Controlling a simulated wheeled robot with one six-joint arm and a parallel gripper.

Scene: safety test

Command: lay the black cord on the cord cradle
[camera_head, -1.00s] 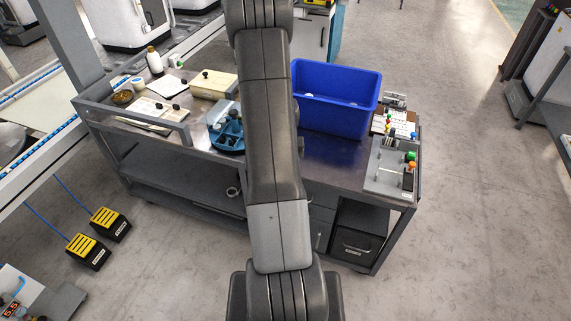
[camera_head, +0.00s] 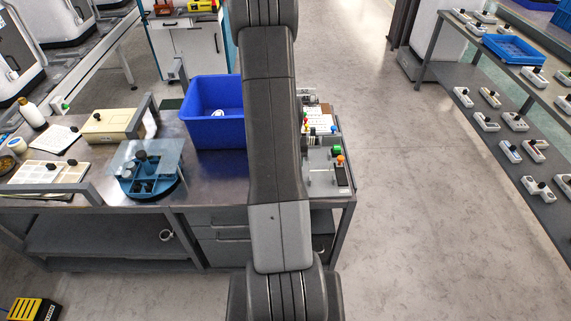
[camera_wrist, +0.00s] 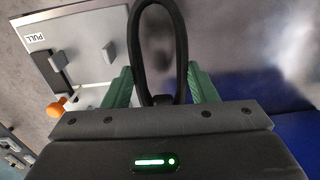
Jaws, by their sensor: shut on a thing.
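The black cord (camera_wrist: 136,52) stands up as a loop between the two green fingers of my gripper (camera_wrist: 160,96) in the wrist view. The fingers are shut on its lower part, and the loop's top reaches the upper edge of the picture. In the head view my arm hides both the gripper and the cord. I cannot make out a cord cradle for certain in either view. A grey panel (camera_wrist: 88,28) with a "PULL" label and small grey blocks lies left of the cord in the wrist view.
A blue bin (camera_head: 217,135) stands on the dark workbench (camera_head: 222,184). A blue round holder (camera_head: 148,186) is left of it; a grey panel with coloured knobs (camera_head: 326,175) is at the right end. A rack with a blue tray (camera_head: 515,49) stands right. Floor between is clear.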

